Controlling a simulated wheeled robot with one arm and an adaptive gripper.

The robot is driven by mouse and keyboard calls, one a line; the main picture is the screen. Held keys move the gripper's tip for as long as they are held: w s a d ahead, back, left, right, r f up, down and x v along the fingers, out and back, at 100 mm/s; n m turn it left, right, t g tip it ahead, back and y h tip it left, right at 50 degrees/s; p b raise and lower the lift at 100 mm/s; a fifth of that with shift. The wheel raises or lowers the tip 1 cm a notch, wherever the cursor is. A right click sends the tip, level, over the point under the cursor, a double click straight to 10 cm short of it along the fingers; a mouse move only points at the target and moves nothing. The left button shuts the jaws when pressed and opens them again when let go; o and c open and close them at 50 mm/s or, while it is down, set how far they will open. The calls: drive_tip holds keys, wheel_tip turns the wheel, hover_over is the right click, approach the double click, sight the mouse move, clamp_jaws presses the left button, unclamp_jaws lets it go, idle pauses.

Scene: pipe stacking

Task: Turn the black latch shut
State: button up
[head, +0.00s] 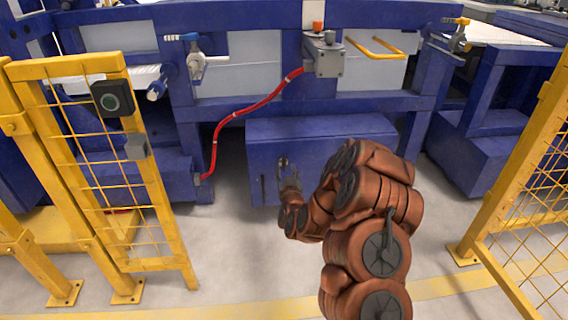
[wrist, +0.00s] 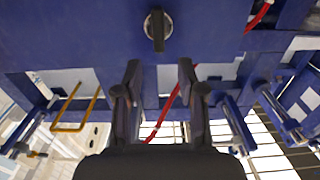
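The black latch (wrist: 158,28) is a round knob with a raised bar on a blue panel. In the wrist view it is at the top centre, and its bar points up and down in the picture. In the head view the latch (head: 283,161) is on the front of the blue cabinet (head: 325,135), partly hidden by my gripper. My gripper (wrist: 159,68) is open and empty, its two fingers apart and pointing toward the panel. The latch lies beyond the fingertips, between their lines, and looks untouched. In the head view my gripper (head: 289,177) is just in front of the cabinet.
Yellow mesh fences stand at the left (head: 110,165) and right (head: 525,190). A red hose (head: 237,116) runs down left of the cabinet. A grey box (head: 324,56) and a yellow handle (head: 374,47) are above it. The floor in front is clear.

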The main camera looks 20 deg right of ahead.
sight(284, 161)
drive_tip(key=shift+b+x, duration=1.4)
drive_tip(key=shift+x, duration=1.9)
drive_tip(key=shift+c, duration=0.2)
drive_tip(key=c, duration=0.7)
clamp_jaws()
drive_tip(key=shift+s+f, duration=0.1)
